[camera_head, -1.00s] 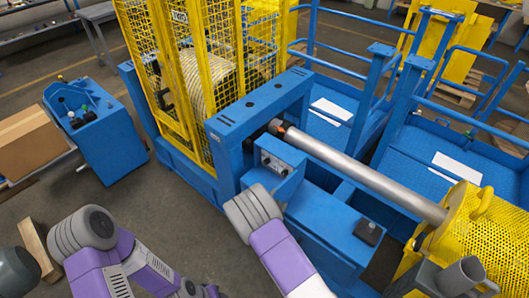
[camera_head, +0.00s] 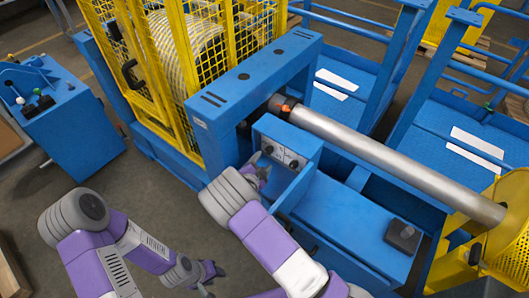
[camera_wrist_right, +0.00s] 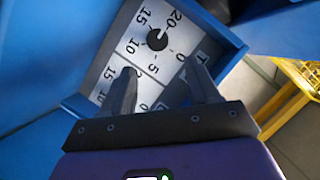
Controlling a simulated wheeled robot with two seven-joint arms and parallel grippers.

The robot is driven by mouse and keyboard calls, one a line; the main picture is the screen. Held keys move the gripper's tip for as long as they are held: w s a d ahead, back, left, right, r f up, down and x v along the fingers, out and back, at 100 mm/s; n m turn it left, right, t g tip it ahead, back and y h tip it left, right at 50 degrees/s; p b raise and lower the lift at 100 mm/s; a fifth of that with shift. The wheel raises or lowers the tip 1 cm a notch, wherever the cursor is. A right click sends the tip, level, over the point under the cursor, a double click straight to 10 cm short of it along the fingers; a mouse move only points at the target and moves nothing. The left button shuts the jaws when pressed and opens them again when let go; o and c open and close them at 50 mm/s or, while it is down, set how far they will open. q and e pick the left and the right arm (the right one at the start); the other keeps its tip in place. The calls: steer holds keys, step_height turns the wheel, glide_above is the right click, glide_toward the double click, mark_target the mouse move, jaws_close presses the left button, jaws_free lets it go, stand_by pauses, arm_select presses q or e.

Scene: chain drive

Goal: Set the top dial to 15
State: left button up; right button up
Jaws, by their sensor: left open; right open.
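The control panel (camera_head: 279,139) is a pale plate on a blue box, with two small dark dials facing my right arm. In the right wrist view, one black dial knob (camera_wrist_right: 157,39) sits on a white scale marked 0, 5, 10, 15 and 20. I cannot tell which number it points to. A second scale (camera_wrist_right: 105,85) lies beside it, its knob hidden behind a finger. My right gripper (camera_head: 261,168) is open and empty, just in front of the panel; its fingertips (camera_wrist_right: 160,72) are short of the visible knob. My left gripper (camera_head: 212,280) is open and empty, low and away from the panel.
A blue machine frame (camera_head: 255,80) and yellow mesh cage (camera_head: 150,90) stand behind the panel. A steel shaft (camera_head: 390,160) runs to the right above a blue deck with a dark pedal-like box (camera_head: 403,235). A blue console (camera_head: 65,115) stands at left. Open floor lies between.

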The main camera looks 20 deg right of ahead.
mark_target(268, 152)
arm_select(q)
steer(key=shift+w+f+b, duration=0.15)
steer(key=shift+f+b, duration=0.3)
steer(key=shift+f, duration=0.1)
steer(key=shift+w+f+b, duration=0.15)
steer(key=shift+f+b, duration=0.25)
steer(key=shift+f, duration=0.15)
arm_select(e)
steer(key=shift+f+x, duration=0.1)
steer(key=shift+x, duration=2)
steer(key=shift+f+x, duration=0.15)
steer(key=shift+x, duration=1.9)
steer(key=shift+a, duration=0.15)
steer(key=c, duration=1)
steer(key=shift+c, duration=0.2)
